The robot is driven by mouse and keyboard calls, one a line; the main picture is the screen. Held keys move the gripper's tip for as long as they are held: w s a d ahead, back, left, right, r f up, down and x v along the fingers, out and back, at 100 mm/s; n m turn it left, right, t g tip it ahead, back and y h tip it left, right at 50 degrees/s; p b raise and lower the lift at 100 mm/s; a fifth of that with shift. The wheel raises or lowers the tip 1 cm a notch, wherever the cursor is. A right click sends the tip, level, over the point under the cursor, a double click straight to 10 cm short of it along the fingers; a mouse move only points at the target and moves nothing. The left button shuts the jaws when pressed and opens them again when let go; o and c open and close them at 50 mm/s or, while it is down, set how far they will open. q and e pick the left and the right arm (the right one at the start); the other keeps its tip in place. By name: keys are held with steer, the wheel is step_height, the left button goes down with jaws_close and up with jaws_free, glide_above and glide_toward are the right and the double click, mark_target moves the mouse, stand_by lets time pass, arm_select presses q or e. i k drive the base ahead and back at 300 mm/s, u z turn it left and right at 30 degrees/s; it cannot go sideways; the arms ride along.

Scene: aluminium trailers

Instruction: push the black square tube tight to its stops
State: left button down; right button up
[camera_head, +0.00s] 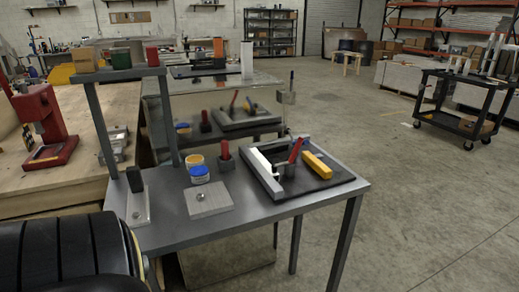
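A dark fixture board (325,178) lies on the right part of the grey metal table (239,227). A white square bar (265,172) lies along its left side and a yellow bar (317,165) on its right. A red piece (296,149) leans by a small grey block (287,169) between them. A black upright piece (134,180) stands at the table's left side, by a light metal plate (139,209). I cannot tell for sure which dark piece is the black square tube, nor see its stops clearly. Neither gripper shows.
A yellow jar (195,163), a blue-lidded jar (199,175), a flat metal plate (208,200) and a dark cup (225,162) with a red piece stand mid-table. A raised shelf (105,75) spans the back left.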

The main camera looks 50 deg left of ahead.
mark_target(277, 148)
steer(key=k, duration=0.35)
steer(key=u, duration=0.8)
